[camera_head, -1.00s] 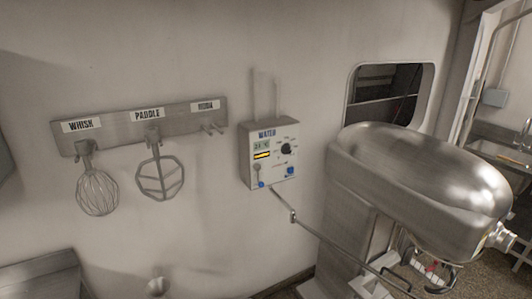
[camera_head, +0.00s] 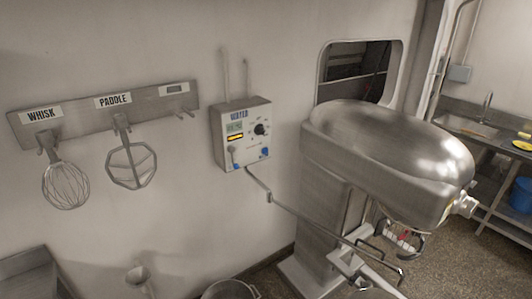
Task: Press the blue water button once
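The water control box (camera_head: 242,135) is mounted on the wall near the middle of the head view. It is a pale metal box labelled WATER, with a small display, a yellow indicator and a black knob (camera_head: 261,129). A blue button (camera_head: 265,152) sits at the lower right of its face. Another small blue part (camera_head: 236,166) shows at the lower left, below a lever. A thin pipe leads from under the box toward the mixer. Neither of my grippers is in view.
A large metal mixer (camera_head: 385,160) stands right of the box, close to the pipe. A wall rack (camera_head: 80,121) at left holds a whisk (camera_head: 66,186) and a paddle (camera_head: 131,165). A metal bowl rim (camera_head: 230,290) shows at the bottom. A sink counter (camera_head: 470,125) is at far right.

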